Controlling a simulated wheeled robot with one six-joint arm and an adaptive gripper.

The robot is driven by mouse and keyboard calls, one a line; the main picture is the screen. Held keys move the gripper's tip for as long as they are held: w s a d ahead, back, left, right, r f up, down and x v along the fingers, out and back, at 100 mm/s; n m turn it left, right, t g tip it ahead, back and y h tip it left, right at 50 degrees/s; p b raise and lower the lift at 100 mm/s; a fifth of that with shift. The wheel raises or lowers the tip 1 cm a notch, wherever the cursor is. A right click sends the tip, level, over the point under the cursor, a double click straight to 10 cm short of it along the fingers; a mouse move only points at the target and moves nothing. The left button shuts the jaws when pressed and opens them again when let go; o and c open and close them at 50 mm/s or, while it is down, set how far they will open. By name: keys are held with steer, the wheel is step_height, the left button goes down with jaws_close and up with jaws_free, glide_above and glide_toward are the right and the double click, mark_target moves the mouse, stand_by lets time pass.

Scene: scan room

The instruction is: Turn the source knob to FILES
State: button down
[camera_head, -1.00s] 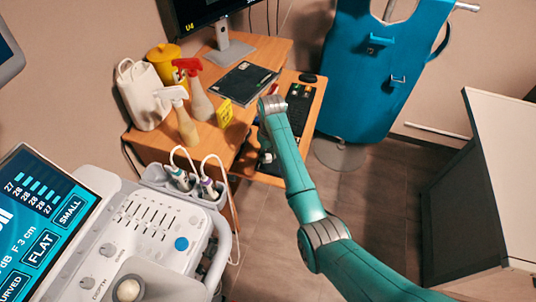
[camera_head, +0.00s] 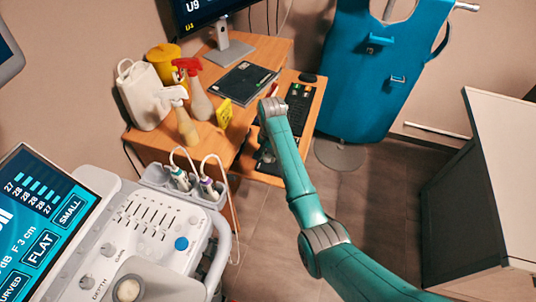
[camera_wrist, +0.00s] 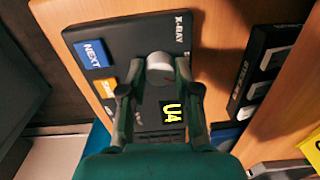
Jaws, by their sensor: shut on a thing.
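The source knob (camera_wrist: 159,62) is a pale round knob on a dark control box (camera_wrist: 95,35) in the wrist view. My gripper (camera_wrist: 155,85) is shut on it, with one finger on each side. An "X-RAY" label shows beside the knob; the other source labels are partly hidden or too small to read. A yellow "U4" display (camera_wrist: 172,112) shows between the fingers. In the head view, the wrist and arm hide the gripper and knob.
The box has a blue NEXT button (camera_wrist: 93,53) and an orange button (camera_wrist: 103,88). Another black panel (camera_wrist: 265,65) lies to its right. Spray bottles (camera_head: 180,117), a yellow card (camera_head: 224,113) and a dark tablet-like slab (camera_head: 242,82) sit on the desk (camera_head: 268,50). An ultrasound console (camera_head: 150,225) stands front left.

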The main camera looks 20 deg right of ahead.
mark_target(269, 157)
steer(key=shift+m, duration=1.2)
steer(key=c, duration=0.8)
jaws_free()
step_height(269, 157, up, 7)
steer(key=shift+s+d+r, duration=0.1)
steer(key=shift+s+r, duration=0.05)
steer(key=shift+r, duration=0.05)
steer(key=shift+s, duration=0.1)
